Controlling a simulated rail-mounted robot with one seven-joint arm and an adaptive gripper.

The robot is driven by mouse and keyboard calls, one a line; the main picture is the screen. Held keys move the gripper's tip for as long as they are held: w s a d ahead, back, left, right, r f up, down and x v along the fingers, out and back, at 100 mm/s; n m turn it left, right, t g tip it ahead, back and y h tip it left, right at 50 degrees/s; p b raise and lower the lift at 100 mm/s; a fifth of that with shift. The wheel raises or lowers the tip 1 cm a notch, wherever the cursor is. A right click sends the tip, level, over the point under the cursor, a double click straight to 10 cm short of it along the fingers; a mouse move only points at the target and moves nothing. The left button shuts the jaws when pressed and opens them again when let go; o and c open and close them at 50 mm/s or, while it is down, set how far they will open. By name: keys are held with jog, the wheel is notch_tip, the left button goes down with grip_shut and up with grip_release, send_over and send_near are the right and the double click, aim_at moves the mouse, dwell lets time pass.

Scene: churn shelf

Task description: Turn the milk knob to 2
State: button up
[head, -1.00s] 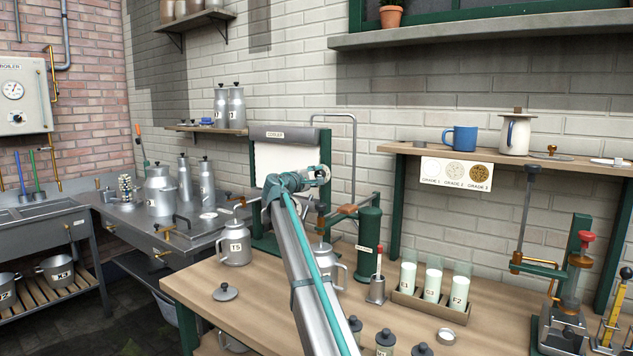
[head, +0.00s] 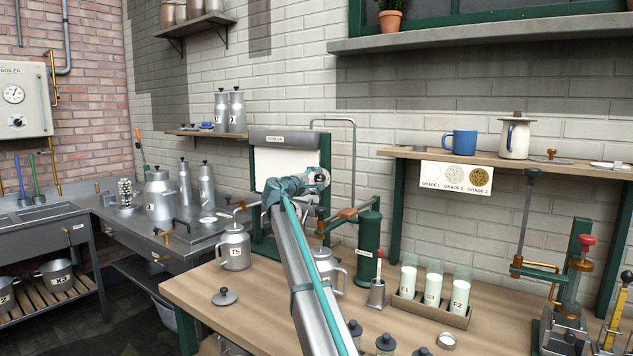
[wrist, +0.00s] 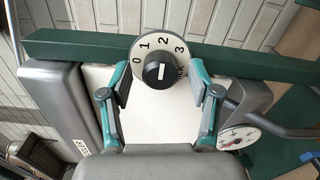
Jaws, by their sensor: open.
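The knob (wrist: 158,72) is black with a white line and sits on a round white dial (wrist: 147,46) marked 0, 1, 2, 3; a further mark at the right is partly hidden. The line stands nearly upright, toward the 2; exact alignment is hard to tell. My gripper (wrist: 160,82) is open, one finger at each side of the knob's lower part, with nothing visibly held. Whether the fingers touch the knob cannot be told. In the head view my gripper (head: 318,178) is at the front of the grey and white cooler panel (head: 285,158), and the knob is hidden there.
A green bar (wrist: 80,43) runs behind the dial, and a round gauge (wrist: 238,137) is at the lower right. In the head view a can labelled T5 (head: 234,250) stands left of my arm, and a green cylinder (head: 369,240) stands close to its right.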

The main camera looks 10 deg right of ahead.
jog(key=v, duration=1.2)
